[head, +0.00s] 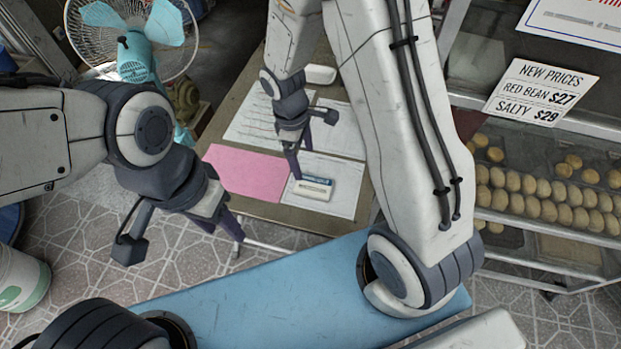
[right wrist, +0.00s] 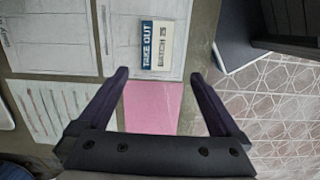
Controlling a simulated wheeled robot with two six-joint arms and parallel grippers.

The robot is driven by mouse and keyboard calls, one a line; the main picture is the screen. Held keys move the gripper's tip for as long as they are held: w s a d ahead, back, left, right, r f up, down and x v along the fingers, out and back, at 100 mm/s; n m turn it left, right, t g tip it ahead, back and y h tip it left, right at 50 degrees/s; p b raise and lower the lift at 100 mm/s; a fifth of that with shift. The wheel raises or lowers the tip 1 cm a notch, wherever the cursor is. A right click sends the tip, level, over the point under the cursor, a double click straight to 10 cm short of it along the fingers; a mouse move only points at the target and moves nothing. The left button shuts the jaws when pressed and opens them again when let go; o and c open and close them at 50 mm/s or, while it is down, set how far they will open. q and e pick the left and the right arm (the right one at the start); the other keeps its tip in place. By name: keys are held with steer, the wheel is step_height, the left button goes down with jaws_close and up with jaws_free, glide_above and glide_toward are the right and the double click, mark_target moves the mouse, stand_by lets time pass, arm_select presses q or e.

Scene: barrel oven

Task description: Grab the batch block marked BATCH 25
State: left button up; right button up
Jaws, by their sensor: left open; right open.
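The batch block (head: 313,187) is a small white block with a blue band, lying on a white sheet on the table. In the right wrist view the block (right wrist: 157,45) shows "TAKE OUT" on the blue band and small print on the white part that looks like "BATCH 25". My right gripper (head: 300,158) is open and empty above the papers, close to the block. In the right wrist view, the block lies just beyond the two fingertips (right wrist: 159,75), between their lines. My left gripper (head: 222,224) is open and empty, off to the left in front of the table.
A pink sheet (head: 246,172) and printed papers lie on the table (head: 285,212). A white object (head: 320,74) sits at its far side. A shelf with buns (head: 540,195) stands at right. A fan (head: 135,45) is at back left, a white bucket (head: 20,280) at lower left.

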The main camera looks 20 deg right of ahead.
glide_above(313, 185)
steer(key=f, duration=0.6)
steer(key=shift+w+a+f, duration=0.1)
steer(key=shift+w+a, duration=0.2)
steer(key=shift+a, duration=0.05)
steer(key=f, duration=0.5)
steer(key=shift+s+d+f, duration=0.25)
steer(key=shift+s+f, duration=0.05)
steer(key=shift+f, duration=0.1)
steer(key=c, duration=1.1)
steer(key=shift+r, duration=0.15)
